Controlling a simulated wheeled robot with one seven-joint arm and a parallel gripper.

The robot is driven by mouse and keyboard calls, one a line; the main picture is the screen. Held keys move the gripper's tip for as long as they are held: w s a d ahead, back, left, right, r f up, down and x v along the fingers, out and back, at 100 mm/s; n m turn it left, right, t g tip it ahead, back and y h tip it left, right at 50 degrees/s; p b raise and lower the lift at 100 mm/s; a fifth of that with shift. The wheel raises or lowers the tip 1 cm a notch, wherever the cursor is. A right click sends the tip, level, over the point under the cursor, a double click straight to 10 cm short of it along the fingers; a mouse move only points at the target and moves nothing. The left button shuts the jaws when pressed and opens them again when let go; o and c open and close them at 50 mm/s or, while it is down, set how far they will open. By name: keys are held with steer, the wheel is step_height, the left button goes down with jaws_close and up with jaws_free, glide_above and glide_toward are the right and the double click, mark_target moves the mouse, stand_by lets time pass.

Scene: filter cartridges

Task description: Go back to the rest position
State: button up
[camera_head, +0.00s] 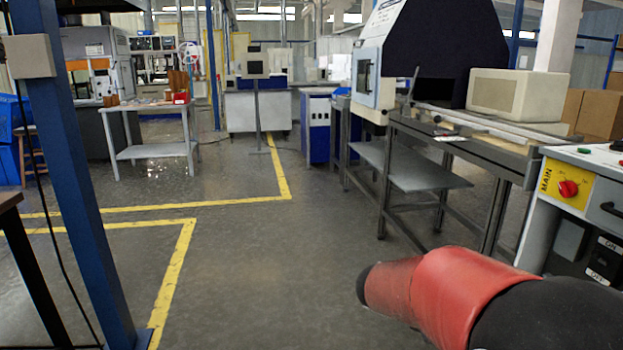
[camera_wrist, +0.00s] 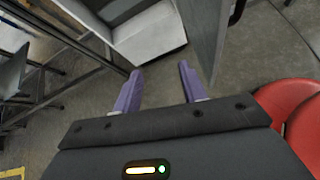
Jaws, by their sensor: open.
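My gripper (camera_wrist: 158,90) shows in the wrist view with its two purple fingers apart and nothing between them. Bare grey floor and the lower part of a grey and white cabinet (camera_wrist: 150,38) lie beyond the fingertips. In the head view the gripper itself is not seen; only a red and black part of my arm shows at the lower right. No filter cartridges can be made out in either view.
A metal workbench (camera_head: 460,145) and a control cabinet with a red knob (camera_head: 568,188) stand close on the right. A blue post (camera_head: 75,170) stands at the left. Open floor (camera_head: 270,260) with yellow lines lies between. A small table (camera_head: 150,152) is farther back.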

steer(key=s+a+r+m+t+y, duration=0.1)
steer(key=s+a+m+y, duration=0.4)
steer(key=s+m, duration=0.3)
steer(key=s+a+r+m+t+y, duration=0.1)
steer(key=s+a+m+t+y, duration=0.1)
steer(key=s+a+m+y, duration=0.4)
steer(key=s+a+m, duration=0.1)
steer(key=s+m, duration=0.2)
steer(key=shift+s+a+r+m+t, duration=0.15)
steer(key=shift+s+r+m+t, duration=0.05)
steer(key=shift+r+m+t, duration=0.15)
steer(key=shift+c, duration=0.2)
steer(key=shift+c, duration=0.4)
